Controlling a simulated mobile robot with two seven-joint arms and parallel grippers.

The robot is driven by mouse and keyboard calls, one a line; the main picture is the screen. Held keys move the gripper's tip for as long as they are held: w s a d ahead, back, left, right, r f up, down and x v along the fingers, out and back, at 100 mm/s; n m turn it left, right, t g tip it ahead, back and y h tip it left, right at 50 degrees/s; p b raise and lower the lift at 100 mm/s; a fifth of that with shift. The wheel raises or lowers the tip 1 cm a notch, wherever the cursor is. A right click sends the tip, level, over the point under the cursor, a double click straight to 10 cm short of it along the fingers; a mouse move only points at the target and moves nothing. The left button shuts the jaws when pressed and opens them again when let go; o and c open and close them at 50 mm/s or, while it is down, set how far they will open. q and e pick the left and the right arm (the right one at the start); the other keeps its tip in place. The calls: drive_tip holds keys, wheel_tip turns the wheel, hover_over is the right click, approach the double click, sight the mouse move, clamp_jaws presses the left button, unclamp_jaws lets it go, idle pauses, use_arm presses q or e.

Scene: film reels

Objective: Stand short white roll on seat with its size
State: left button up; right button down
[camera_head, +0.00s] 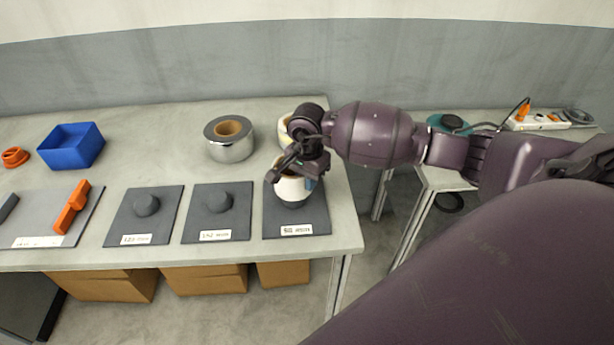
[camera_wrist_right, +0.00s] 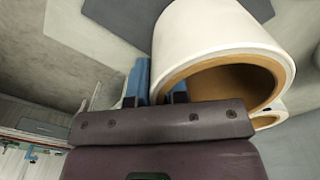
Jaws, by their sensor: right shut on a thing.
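My right gripper (camera_head: 295,168) is shut on the short white roll (camera_head: 291,188), by its wall. The roll is over the rightmost grey seat (camera_head: 318,222); whether it touches the seat I cannot tell. In the right wrist view the white roll (camera_wrist_right: 215,30) shows its brown core, with blue finger pads at its left edge. The middle seat (camera_head: 200,225) and the left seat (camera_head: 120,225) are bare, each with a round stub and a label. The right seat's label (camera_head: 297,230) is too small to read surely. My left gripper is not in view.
A silver roll (camera_head: 231,147) stands behind the seats. Another pale roll (camera_head: 284,128) is partly hidden behind my right gripper. A blue bin (camera_head: 72,146), an orange ring (camera_head: 14,157) and an orange tool (camera_head: 72,207) are at the left. A second table (camera_head: 432,178) is at the right.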

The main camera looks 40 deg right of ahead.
drive_tip(key=shift+f+b, duration=0.75)
drive_tip(key=shift+f, duration=1.05)
drive_tip(key=shift+b, duration=0.4)
drive_tip(key=shift+f+b, duration=0.45)
drive_tip(key=shift+f, duration=0.1)
idle(0.6)
drive_tip(key=c, duration=1.4)
unclamp_jaws()
drive_tip(key=shift+r+p, duration=2.6)
drive_tip(key=shift+r, duration=2.9)
